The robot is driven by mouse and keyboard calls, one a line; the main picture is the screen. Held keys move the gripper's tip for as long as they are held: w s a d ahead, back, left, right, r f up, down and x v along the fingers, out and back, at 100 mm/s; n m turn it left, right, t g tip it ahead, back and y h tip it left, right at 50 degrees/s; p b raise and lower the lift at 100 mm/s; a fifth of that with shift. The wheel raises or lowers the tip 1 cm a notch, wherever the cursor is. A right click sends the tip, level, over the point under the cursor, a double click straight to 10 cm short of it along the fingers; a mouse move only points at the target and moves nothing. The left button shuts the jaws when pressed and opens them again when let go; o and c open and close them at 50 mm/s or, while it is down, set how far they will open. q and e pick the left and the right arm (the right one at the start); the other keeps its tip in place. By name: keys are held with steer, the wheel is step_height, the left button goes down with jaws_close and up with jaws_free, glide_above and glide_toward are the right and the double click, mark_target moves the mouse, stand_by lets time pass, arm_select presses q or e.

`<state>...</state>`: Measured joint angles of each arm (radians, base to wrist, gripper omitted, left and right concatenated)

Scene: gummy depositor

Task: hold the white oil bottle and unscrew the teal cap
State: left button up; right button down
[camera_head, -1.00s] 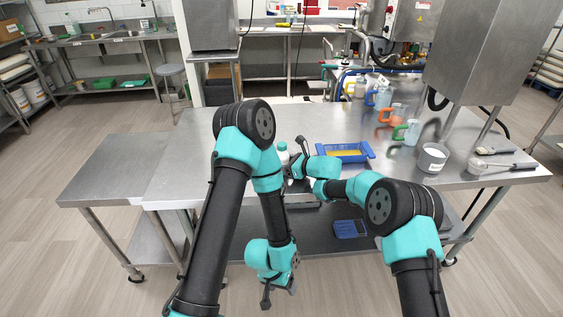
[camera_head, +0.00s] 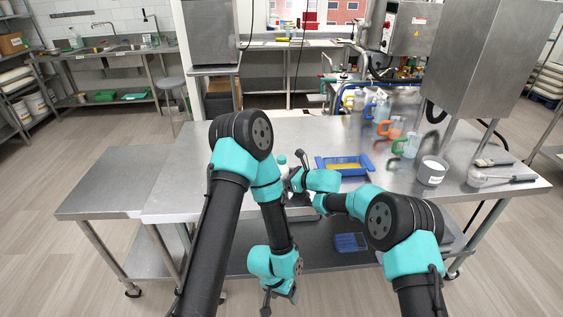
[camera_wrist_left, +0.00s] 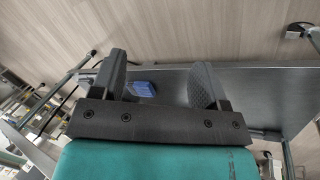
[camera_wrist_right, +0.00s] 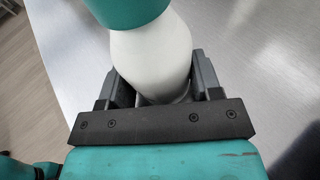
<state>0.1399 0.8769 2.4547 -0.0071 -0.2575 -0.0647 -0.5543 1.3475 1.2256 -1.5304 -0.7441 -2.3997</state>
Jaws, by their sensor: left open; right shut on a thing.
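The white oil bottle (camera_wrist_right: 152,58) stands upright between the fingers of my right gripper (camera_wrist_right: 163,80), which is shut on its body. The teal cap (camera_wrist_right: 125,10) is on top of the bottle. My left gripper (camera_wrist_left: 165,82) is open and empty. In the head view the left gripper (camera_head: 279,300) hangs low in front of the table's front edge, well below and apart from the bottle.
A blue tray (camera_head: 344,167) with yellow content lies right of the bottle. Jugs with orange and green handles (camera_head: 406,146) and a white-filled pot (camera_head: 432,170) stand farther right. A blue item (camera_head: 351,242) is on the lower shelf. The table's left part (camera_head: 190,165) is clear.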

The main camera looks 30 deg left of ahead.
arm_select(q)
steer(key=w+a+r+m, duration=0.2)
steer(key=w+r+m, duration=0.3)
steer(key=w+r, duration=0.45)
step_height(320, 180, up, 30)
steer(key=m+y, duration=0.1)
steer(key=y, duration=0.3)
glide_above(282, 157)
steer(key=shift+s+r+g, duration=0.1)
steer(key=shift+g, duration=0.3)
steer(key=shift+f, duration=4.55)
steer(key=shift+c, duration=0.3)
jaws_close()
